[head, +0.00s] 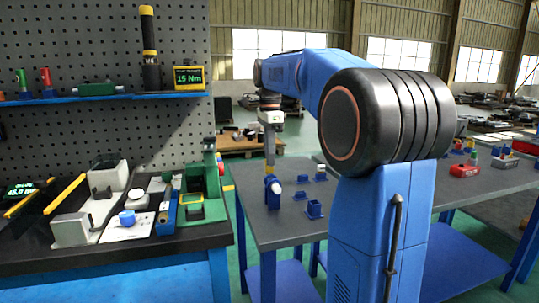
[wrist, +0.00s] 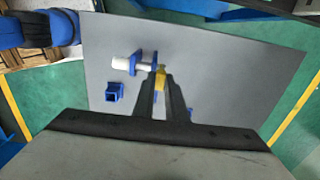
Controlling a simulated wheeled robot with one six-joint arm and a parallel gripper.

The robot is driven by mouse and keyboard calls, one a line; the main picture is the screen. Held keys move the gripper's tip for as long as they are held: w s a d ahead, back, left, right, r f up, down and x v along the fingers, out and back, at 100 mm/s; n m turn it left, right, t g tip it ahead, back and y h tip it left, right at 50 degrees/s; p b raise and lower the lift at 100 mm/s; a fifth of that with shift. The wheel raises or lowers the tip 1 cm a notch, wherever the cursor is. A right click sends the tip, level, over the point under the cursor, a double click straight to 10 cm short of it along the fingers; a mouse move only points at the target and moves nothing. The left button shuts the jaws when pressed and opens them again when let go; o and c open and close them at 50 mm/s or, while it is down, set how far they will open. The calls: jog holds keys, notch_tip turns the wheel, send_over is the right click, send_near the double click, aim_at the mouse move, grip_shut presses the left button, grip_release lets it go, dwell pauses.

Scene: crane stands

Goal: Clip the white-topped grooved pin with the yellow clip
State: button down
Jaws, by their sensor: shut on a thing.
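My gripper (wrist: 160,85) is shut on the yellow clip (wrist: 161,77), which shows between the fingertips in the wrist view. The white-topped grooved pin (wrist: 120,63) is a white cylinder set in a blue holder (wrist: 135,56), just left of the clip. The clip is right beside the pin's right end; I cannot tell whether they touch. In the head view my gripper (head: 270,152) points down over the grey table, directly above the pin's blue holder (head: 274,188). The fingers hide part of the clip.
Several small blue stands sit on the same table, including an open blue box (head: 314,209) and a stand with a pale top (head: 321,173). A workbench (head: 160,244) with tools and fixtures stands to the left. A red block (head: 464,171) sits on the right table.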

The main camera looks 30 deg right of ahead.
jog(key=shift+f, duration=0.6)
jog(key=c, duration=1.7)
grip_release()
jog(key=shift+r, duration=2.5)
notch_tip(320, 180, up, 12)
